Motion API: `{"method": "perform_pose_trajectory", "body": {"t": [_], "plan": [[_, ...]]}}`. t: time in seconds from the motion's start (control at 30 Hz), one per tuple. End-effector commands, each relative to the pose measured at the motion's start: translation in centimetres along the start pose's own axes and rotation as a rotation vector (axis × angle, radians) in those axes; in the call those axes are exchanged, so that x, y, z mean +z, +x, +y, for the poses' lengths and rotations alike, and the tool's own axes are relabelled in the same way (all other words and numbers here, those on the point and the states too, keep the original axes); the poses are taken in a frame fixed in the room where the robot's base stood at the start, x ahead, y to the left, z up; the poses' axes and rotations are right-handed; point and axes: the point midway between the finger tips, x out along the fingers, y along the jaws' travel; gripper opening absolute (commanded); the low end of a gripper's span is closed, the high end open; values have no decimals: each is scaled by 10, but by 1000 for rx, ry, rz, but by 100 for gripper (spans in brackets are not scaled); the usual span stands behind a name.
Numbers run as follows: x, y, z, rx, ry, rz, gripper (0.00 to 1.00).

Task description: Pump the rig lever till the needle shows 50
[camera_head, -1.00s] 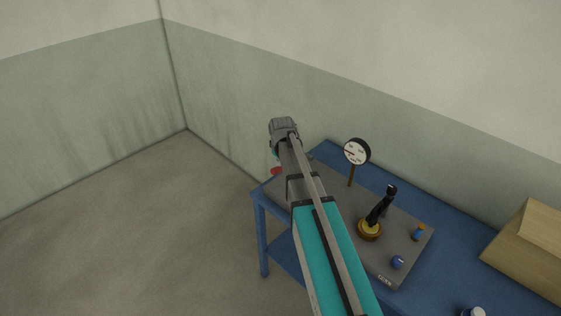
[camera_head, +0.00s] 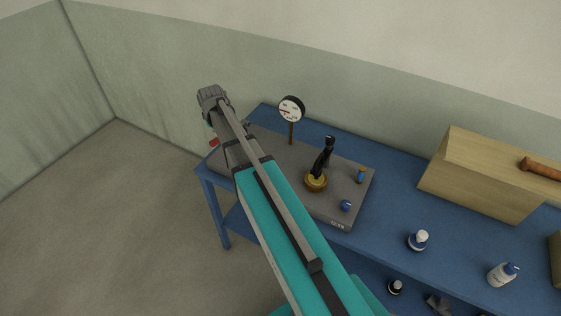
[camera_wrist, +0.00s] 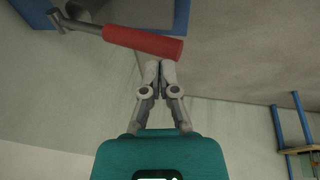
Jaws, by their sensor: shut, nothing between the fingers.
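The lever's red grip (camera_wrist: 143,42) crosses the top of the wrist view, with a grey rod running left from its end. In the head view a bit of the red grip (camera_head: 214,142) shows at the left end of the grey rig board (camera_head: 340,215), partly hidden by my arm. My gripper (camera_wrist: 160,66) is shut and empty, its fingertips at the red grip's lower edge in the picture; I cannot tell whether they touch.
The board carries a black handle (camera_head: 323,155) on a yellow round base, a blue knob (camera_head: 346,205) and a small orange-and-blue piece (camera_head: 361,175). Right on the blue table (camera_head: 385,225) stand a wooden box (camera_head: 470,185) and white bottles (camera_head: 418,241). Walls rise behind.

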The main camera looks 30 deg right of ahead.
Motion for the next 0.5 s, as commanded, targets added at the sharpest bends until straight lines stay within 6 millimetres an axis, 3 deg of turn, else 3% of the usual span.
{"method": "perform_pose_trajectory", "body": {"t": [0.23, 0.5], "plan": [[0, -4, 9, -42, 18, 24, 0], [2, -19, 36, -175, 74, 119, 0]]}}
